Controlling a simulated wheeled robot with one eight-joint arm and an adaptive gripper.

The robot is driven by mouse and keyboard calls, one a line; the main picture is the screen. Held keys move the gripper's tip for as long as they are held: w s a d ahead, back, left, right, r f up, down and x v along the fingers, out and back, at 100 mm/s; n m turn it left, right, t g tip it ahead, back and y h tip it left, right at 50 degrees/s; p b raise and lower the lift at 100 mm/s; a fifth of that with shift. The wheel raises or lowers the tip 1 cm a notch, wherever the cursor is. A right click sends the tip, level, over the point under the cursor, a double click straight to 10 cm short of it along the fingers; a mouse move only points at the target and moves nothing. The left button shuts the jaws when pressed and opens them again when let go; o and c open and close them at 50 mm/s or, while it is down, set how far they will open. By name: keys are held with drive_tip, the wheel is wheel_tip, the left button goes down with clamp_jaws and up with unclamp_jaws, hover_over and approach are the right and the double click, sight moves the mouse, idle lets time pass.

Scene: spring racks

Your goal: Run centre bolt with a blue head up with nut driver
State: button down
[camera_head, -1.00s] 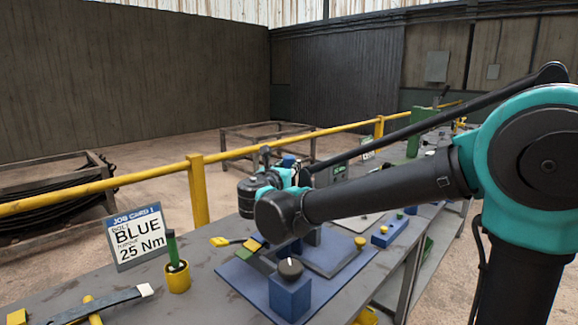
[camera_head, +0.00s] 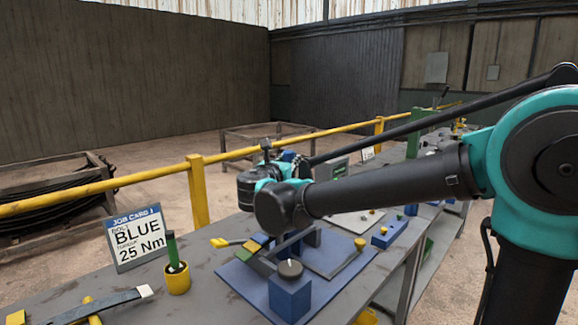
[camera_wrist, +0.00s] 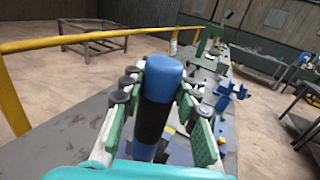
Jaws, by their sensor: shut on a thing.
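In the wrist view, my gripper (camera_wrist: 160,98) is shut on the nut driver (camera_wrist: 162,76). The driver has a thick blue and black handle that stands roughly upright between the green-padded fingers. Its lower end is hidden. In the head view, my wrist and arm hang over the bench beside the blue base plate (camera_head: 240,279), and a bit of blue shows at the gripper (camera_head: 288,156). Dark leaf-like bars lie on this plate, partly hidden by my arm. I cannot make out the blue-headed centre bolt in either view. The job card (camera_head: 137,238) reads "BLUE" and "25 Nm".
A blue block with a black knob (camera_head: 290,268) stands at the plate's front. A yellow cup with a green-handled tool (camera_head: 177,281) stands left of it. A hammer-like tool (camera_head: 98,305) lies at the front left. A yellow rail (camera_head: 198,190) runs behind the bench.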

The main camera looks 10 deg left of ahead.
sight(289, 151)
drive_tip(key=shift+r, duration=2.55)
